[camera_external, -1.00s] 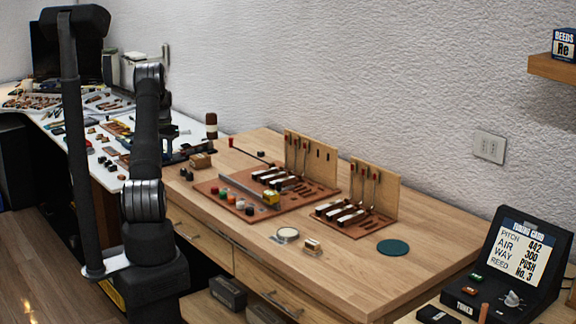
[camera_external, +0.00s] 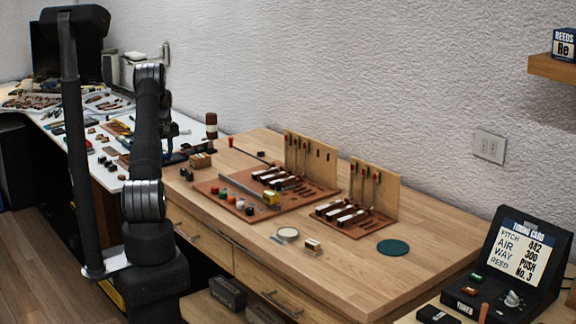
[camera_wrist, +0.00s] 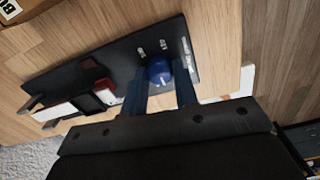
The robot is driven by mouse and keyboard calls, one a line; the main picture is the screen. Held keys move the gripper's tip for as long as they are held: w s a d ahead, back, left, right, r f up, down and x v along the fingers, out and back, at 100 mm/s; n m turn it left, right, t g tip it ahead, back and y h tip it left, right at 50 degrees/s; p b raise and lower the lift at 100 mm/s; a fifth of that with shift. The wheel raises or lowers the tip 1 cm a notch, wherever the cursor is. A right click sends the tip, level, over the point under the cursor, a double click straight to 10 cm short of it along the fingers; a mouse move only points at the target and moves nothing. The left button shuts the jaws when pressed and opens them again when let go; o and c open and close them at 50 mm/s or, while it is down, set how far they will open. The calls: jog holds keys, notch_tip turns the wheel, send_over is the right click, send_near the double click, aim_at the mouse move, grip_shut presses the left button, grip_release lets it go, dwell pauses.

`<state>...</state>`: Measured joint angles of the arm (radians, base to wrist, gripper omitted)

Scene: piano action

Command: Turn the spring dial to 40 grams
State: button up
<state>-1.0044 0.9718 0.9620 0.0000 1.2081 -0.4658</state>
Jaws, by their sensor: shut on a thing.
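In the wrist view, the blue round dial knob (camera_wrist: 159,71) sits on a black plate (camera_wrist: 105,62) with small white markings beside it. My gripper (camera_wrist: 163,84) has its two fingers on either side of the knob and is shut on it. The markings are too small and blurred to read, so the dial's setting cannot be told. In the external view, my arm hides most of the gripper and the dial.
A red and white part (camera_wrist: 80,98) lies on the plate beside the knob. On the wooden bench (camera_external: 350,280) are a red-brown board (camera_external: 225,197) with colored pieces, upright wooden racks (camera_external: 375,185) and a green disc (camera_external: 393,247).

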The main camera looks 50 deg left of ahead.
aim_at(166, 154)
jog(key=shift+n, duration=2.2)
jog(key=o, duration=1)
notch_tip(166, 154, up, 18)
jog(key=shift+f, duration=0.25)
